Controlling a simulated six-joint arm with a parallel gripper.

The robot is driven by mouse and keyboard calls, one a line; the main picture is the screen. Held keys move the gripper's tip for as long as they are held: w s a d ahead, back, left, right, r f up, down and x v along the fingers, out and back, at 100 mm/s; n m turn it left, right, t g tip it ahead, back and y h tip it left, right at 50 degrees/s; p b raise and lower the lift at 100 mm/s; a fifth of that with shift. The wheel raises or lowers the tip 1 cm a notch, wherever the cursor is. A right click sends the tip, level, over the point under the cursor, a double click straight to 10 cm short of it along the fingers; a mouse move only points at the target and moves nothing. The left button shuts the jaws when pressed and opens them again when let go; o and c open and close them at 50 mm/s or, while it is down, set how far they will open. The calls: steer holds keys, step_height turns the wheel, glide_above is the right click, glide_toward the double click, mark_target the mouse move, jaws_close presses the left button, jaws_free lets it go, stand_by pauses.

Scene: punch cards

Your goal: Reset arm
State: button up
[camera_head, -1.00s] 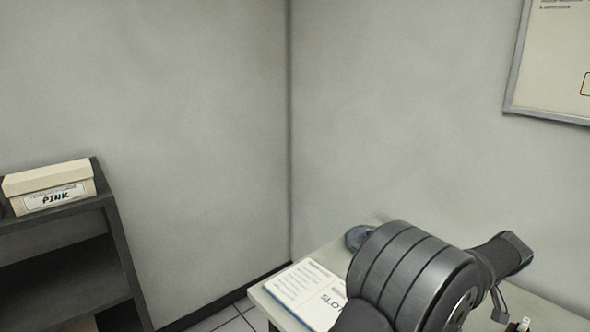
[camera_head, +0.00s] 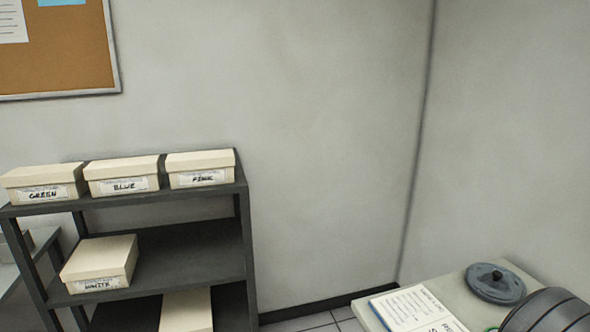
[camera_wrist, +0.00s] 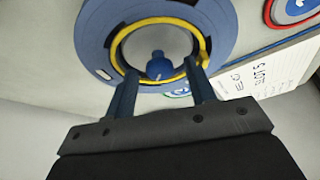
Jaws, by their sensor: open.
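My gripper (camera_wrist: 160,70) is open in the wrist view, its two dark blue fingers apart. Between and beyond the fingertips is a round blue disc (camera_wrist: 92,40) with a yellow ring and a blue knob (camera_wrist: 158,66) at its middle. I cannot tell whether the fingers touch it. In the head view only a dark rounded part of my arm shows at the lower right corner; the gripper is out of that picture.
A pale table (camera_head: 452,290) holds a blue-grey round lid (camera_head: 496,284) and a printed sheet (camera_head: 412,310). A dark shelf (camera_head: 190,256) carries boxes labelled GREEN (camera_head: 44,184), BLUE (camera_head: 122,176), PINK (camera_head: 201,169) and WHITE (camera_head: 99,264). A red-ringed round piece (camera_wrist: 293,8) is near the disc.

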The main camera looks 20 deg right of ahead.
steer(key=shift+r, duration=0.1)
steer(key=v, duration=1.7)
steer(key=x, duration=1.7)
steer(key=shift+w+f, duration=0.1)
steer(key=shift+f, duration=0.25)
steer(key=shift+a+r+m+h, duration=0.1)
steer(key=shift+r+m+h, duration=0.2)
steer(key=shift+m, duration=0.5)
steer(key=m, duration=0.2)
steer(key=m+g+h, duration=0.1)
steer(key=m, duration=0.1)
steer(key=shift+a+m+h, duration=0.1)
steer(key=shift+m+h, duration=0.2)
steer(key=shift+m, duration=0.1)
steer(key=shift+w+a+m+g, duration=0.15)
steer(key=shift+m+g, duration=0.65)
steer(key=shift+m, duration=1)
steer(key=shift+w+m+g+h, duration=0.15)
steer(key=shift+m+g, duration=0.2)
steer(key=shift+m, duration=0.55)
steer(key=shift+w+m+g+h, duration=0.15)
steer(key=shift+m+g, duration=0.2)
steer(key=shift+m, duration=0.55)
steer(key=shift+s, duration=0.1)
